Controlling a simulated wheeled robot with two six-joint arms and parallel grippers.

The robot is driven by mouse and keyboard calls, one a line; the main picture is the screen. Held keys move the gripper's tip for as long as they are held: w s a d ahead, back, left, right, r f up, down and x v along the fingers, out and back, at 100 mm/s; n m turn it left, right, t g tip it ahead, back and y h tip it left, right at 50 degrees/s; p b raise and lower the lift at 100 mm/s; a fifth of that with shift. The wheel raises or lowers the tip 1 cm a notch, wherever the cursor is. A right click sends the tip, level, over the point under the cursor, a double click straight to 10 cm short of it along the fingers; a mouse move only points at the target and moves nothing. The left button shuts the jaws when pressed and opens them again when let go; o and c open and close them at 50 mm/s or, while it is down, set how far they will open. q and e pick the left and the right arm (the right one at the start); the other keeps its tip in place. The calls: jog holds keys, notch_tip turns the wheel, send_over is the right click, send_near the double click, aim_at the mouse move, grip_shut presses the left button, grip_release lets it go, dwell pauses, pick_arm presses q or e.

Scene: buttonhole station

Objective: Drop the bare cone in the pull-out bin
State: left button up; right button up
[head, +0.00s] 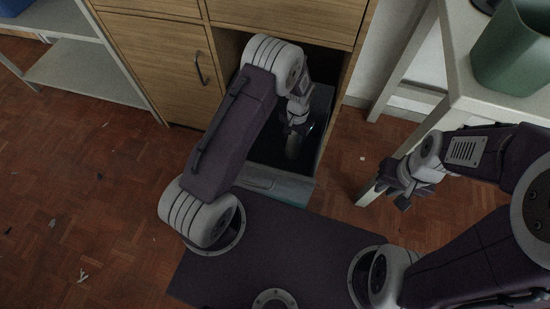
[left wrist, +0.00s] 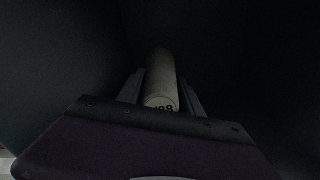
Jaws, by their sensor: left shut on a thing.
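The pale, bare cone (left wrist: 160,75) lies between the fingers of my left gripper (left wrist: 160,92) in the left wrist view, with dark digits on its near end. In the head view my left gripper (head: 296,126) reaches down into the pull-out bin (head: 273,182), with the cone (head: 293,147) below it. The bin is pulled out of the wooden cabinet, and its inside is dark. I cannot tell whether the cone touches the bin floor. My right gripper (head: 392,190) is empty and looks open, beside the white table.
The wooden cabinet (head: 160,60) stands behind the bin. A white table (head: 465,70) with a green container (head: 515,50) is at the right. A grey shelf (head: 80,65) stands at the left. The parquet floor (head: 90,190) at the left has only small scraps on it.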

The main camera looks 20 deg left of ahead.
pick_arm(q)
jog(key=s+a+f+b, duration=0.6)
jog(key=a+f+b, duration=0.2)
jog(key=f, duration=0.3)
jog(key=shift+s+f+b, duration=0.15)
jog(key=shift+f+b, duration=0.05)
jog(key=shift+b, duration=0.25)
jog(key=shift+a+f, duration=0.1)
jog(key=o, duration=1.4)
jog(key=shift+c, duration=0.2)
